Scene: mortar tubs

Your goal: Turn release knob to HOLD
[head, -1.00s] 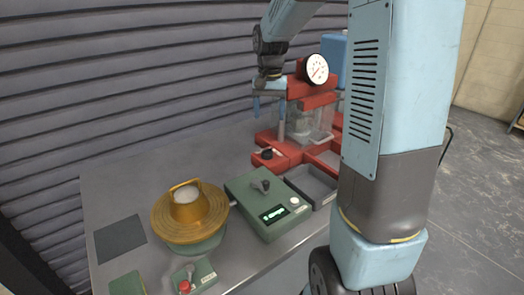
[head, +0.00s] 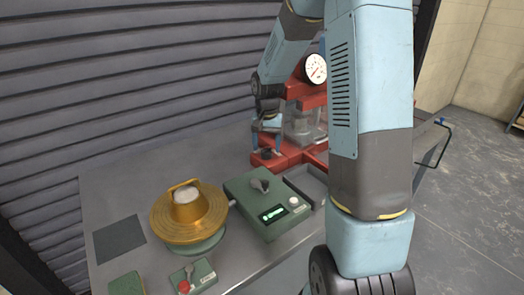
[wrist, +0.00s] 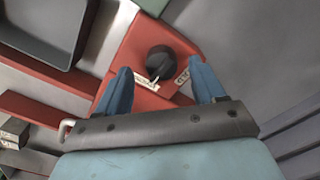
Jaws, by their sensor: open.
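The release knob (wrist: 166,62) is round and black, on a red block (wrist: 135,58) in the wrist view. Two pale labels lie beside it; the right one (wrist: 181,80) has dark lettering I cannot read surely. A light mark shows at the knob's lower left edge, near the left label (wrist: 146,85). My gripper (wrist: 160,70) is open, its blue fingers on either side of the knob, with gaps. In the head view my gripper (head: 267,137) is low over the knob (head: 265,154) at the red machine's front left corner. Contact with the knob is not visible.
The red machine (head: 290,152) with a dial gauge (head: 315,69) stands behind. A grey tray (wrist: 50,28) is beside the knob block.

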